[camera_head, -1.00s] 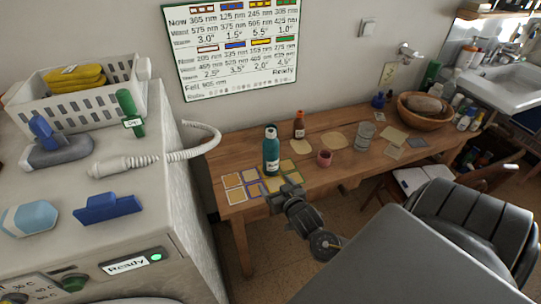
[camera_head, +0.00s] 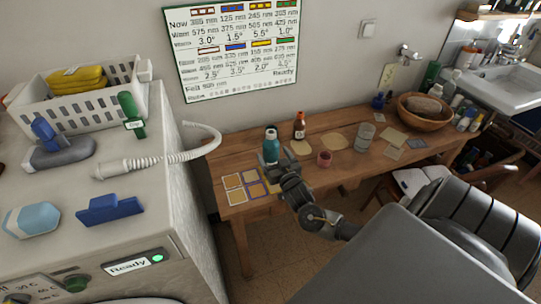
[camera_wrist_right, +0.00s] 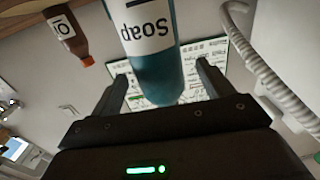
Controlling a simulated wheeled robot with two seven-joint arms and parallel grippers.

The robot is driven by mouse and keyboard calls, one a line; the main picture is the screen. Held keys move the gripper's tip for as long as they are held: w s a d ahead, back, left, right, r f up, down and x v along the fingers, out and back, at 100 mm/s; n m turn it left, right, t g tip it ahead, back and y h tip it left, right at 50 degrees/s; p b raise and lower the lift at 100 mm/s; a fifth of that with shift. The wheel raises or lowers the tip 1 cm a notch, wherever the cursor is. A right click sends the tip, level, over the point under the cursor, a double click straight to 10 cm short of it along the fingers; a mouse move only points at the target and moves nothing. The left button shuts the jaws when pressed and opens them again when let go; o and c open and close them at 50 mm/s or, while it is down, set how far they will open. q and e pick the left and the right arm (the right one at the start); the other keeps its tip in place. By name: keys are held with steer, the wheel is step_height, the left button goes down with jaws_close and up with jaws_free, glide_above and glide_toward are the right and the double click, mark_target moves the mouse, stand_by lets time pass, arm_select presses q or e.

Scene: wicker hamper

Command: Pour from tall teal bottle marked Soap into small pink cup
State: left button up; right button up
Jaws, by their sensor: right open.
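The tall teal bottle (camera_head: 271,146) stands upright near the left end of the wooden table; its lower part is hidden behind my right gripper (camera_head: 274,168). In the right wrist view the bottle (camera_wrist_right: 165,70) shows its white "Soap" label and stands between the two open fingers (camera_wrist_right: 158,85), which are not closed on it. The small pink cup (camera_head: 324,158) stands upright on the table, to the right of the bottle and apart from it. My left gripper is not in view.
A brown bottle (camera_head: 299,126) stands close behind the teal one; it also shows in the right wrist view (camera_wrist_right: 68,35). A clear glass (camera_head: 364,137) and a bowl (camera_head: 424,116) stand farther right. Flat cards (camera_head: 236,197) lie at the table's left end, beside the white washing machine (camera_head: 180,200).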

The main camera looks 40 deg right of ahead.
steer(key=shift+w+d+r, duration=0.1)
steer(key=shift+w, duration=0.1)
steer(key=p+x, duration=0.1)
steer(key=x, duration=0.3)
steer(key=shift+w+d, duration=0.15)
steer(key=shift+w, duration=0.2)
steer(key=shift+r, duration=0.1)
steer(key=c, duration=1.3)
